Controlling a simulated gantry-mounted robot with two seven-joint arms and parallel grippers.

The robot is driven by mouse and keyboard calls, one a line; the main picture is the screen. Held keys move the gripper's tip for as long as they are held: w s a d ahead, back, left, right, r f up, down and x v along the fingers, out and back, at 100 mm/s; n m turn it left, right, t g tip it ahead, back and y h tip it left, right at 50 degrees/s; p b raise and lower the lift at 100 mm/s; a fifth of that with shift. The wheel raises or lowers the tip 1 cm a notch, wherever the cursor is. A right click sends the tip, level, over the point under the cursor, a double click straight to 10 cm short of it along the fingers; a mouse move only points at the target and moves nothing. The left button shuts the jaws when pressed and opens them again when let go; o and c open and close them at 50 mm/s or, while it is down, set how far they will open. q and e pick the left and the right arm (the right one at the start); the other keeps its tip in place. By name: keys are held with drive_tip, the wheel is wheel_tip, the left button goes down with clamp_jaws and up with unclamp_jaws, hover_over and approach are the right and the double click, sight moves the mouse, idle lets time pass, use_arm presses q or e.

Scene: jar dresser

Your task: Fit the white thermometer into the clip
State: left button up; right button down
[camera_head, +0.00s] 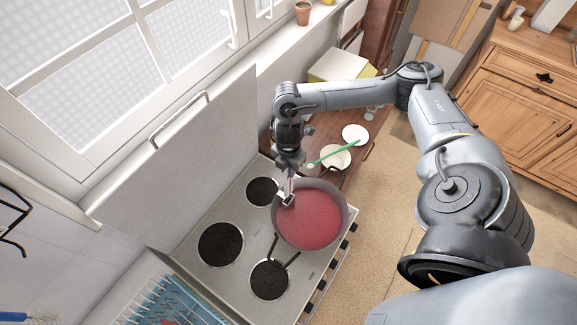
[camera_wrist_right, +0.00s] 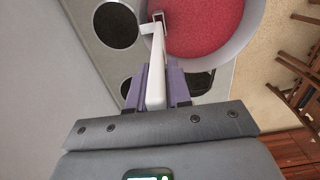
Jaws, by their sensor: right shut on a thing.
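My right gripper (camera_head: 290,174) is above the left rim of a pot (camera_head: 342,208) of red contents on the stove. It is shut on the white thermometer (camera_wrist_right: 157,75), which shows lengthwise between the purple fingers (camera_wrist_right: 156,92) in the right wrist view. The thermometer's far end points down at the pot rim (camera_wrist_right: 226,58). A small light clip (camera_head: 288,202) is at the pot's left rim; it also shows in the right wrist view (camera_wrist_right: 146,28). The thermometer's end overlaps the clip in view; I cannot tell whether it is inside it. My left gripper is out of view.
The stove (camera_head: 190,242) has several black burners, with the pot at its right side. Behind it, a wooden counter holds white plates (camera_head: 355,133) and a green utensil (camera_head: 338,152). A pale panel (camera_head: 175,175) stands at the left. A blue rack (camera_head: 165,305) is at the lower left.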

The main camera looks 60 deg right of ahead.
sight(289, 179)
drive_tip(key=shift+f+b, duration=1.05)
drive_tip(key=shift+f, duration=0.9)
drive_tip(key=shift+p, duration=0.3)
idle(0.5)
drive_tip(key=shift+p, duration=0.5)
